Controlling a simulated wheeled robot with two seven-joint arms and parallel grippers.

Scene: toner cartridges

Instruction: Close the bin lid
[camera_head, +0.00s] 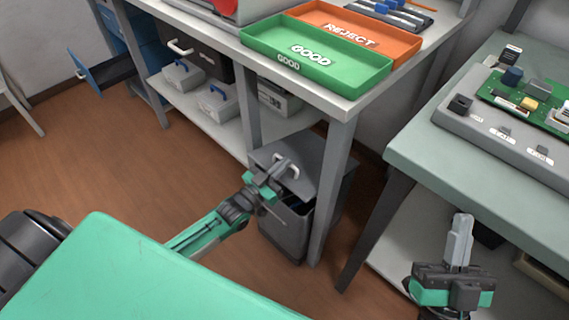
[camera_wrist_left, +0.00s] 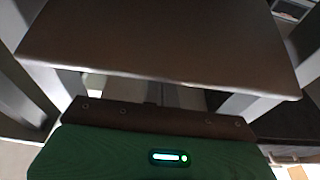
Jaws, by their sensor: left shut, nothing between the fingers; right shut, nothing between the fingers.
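The dark grey bin (camera_head: 283,232) stands on the floor under the bench corner. Its lid (camera_head: 318,158) is tilted up, with a pale handle (camera_head: 293,170) on it, and a dark gap shows below at the front. My left gripper (camera_head: 276,174) is shut and empty at the front of the lid, close to the handle; I cannot tell whether it touches. In the left wrist view, a broad dark panel (camera_wrist_left: 155,40), apparently the lid, hangs over my gripper and hides most of the fingers. My right gripper (camera_head: 461,238) is shut and empty, pointing up, at the lower right, away from the bin.
A bench leg (camera_head: 333,190) stands right beside the bin. The bench above carries a green tray (camera_head: 345,82) and an orange tray (camera_head: 395,43). A second table (camera_head: 420,150) with a circuit board stands to the right. Brown floor is clear to the left.

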